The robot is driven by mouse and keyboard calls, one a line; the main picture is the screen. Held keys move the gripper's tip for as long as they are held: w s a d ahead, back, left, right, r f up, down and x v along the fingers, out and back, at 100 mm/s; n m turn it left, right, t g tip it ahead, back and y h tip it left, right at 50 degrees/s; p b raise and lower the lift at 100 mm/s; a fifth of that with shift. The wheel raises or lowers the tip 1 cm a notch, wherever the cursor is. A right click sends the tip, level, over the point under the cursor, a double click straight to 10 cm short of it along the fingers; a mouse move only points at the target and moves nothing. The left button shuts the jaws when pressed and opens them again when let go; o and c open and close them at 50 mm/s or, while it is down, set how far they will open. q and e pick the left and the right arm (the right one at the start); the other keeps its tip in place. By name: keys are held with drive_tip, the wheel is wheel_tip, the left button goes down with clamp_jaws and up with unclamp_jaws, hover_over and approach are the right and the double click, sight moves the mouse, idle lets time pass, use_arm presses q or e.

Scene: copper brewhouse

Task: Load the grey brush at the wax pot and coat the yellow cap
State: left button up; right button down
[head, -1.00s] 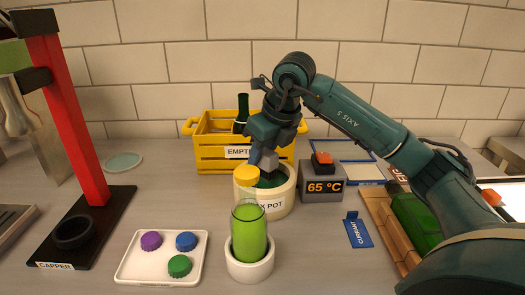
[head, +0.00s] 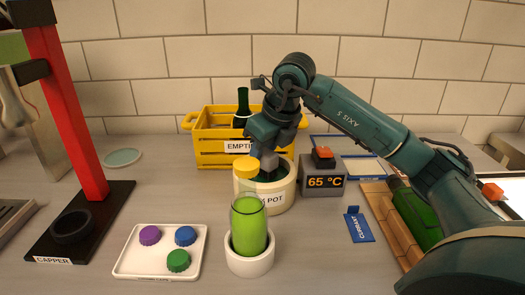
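The yellow cap (head: 247,167) tops a clear-necked bottle of bright green liquid (head: 248,222). The bottle stands upright in a white round holder (head: 249,264). Behind it is the cream wax pot (head: 282,197), with dark green wax inside its rim. My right gripper (head: 268,158) reaches down over the pot from the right arm. It is closed around a grey block-like piece, which looks like the grey brush (head: 270,163). The brush's lower end is hidden by the cap and the pot rim. My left gripper is not in view.
A white tray (head: 142,266) holds purple, blue and green caps. The red-and-black capper (head: 70,110) stands left. A yellow crate (head: 212,150) with a dark bottle and a 65 °C display box (head: 325,182) are behind. A blue card (head: 359,227) lies right, beside a wooden rack (head: 384,222).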

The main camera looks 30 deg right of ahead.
drive_tip(key=shift+f, duration=0.3)
drive_tip(key=c, duration=1)
unclamp_jaws()
drive_tip(key=c, duration=0.3)
drive_tip(key=shift+c, duration=0.2)
drive_tip(key=shift+r, duration=0.25)
drive_tip(key=c, duration=0.8)
drive_tip(key=shift+f, duration=0.1)
